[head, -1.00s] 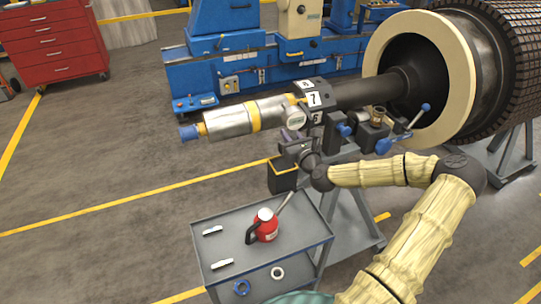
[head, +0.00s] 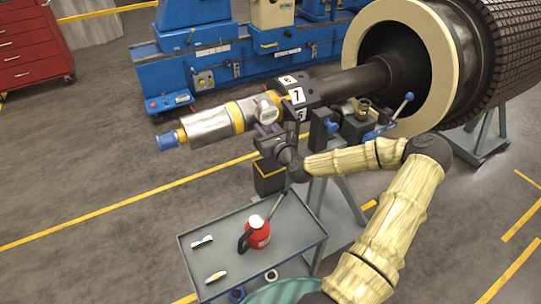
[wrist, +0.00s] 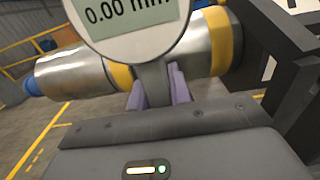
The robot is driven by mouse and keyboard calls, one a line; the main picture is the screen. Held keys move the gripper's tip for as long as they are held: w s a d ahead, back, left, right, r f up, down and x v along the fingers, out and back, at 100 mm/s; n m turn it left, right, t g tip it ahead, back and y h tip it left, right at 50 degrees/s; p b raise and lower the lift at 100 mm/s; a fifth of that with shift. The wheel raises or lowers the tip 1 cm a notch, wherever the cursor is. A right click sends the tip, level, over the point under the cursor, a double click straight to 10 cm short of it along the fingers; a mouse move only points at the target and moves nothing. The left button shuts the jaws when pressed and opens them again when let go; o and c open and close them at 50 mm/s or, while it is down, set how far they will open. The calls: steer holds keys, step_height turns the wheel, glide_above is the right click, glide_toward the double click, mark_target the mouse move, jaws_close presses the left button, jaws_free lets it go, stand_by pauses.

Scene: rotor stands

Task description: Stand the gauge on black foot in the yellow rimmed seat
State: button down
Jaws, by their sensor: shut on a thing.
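The gauge (head: 268,112) has a round pale face, and its display reads 0.00 mm in the wrist view (wrist: 125,20). My gripper (head: 268,131) is shut on the gauge; its purple fingertips (wrist: 158,90) close on the grey stem below the dial. The gauge's black foot cannot be made out. In the head view the gauge is raised in front of the silver shaft end, and any gap to it is unclear. A black box with a yellow rim (head: 270,186), which looks like the yellow rimmed seat, is below my gripper on the stand side. Its inside is hidden.
The silver and yellow shaft (head: 210,126) runs behind the gauge. A numbered block (head: 297,95) and a blue-handled clamp (head: 385,130) are to the right. A grey cart (head: 215,245) with a red can (head: 257,233) stands below. Open floor lies to the left.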

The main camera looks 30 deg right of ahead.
steer(key=f, duration=0.4)
steer(key=shift+d+f, duration=0.25)
steer(key=shift+d, duration=0.05)
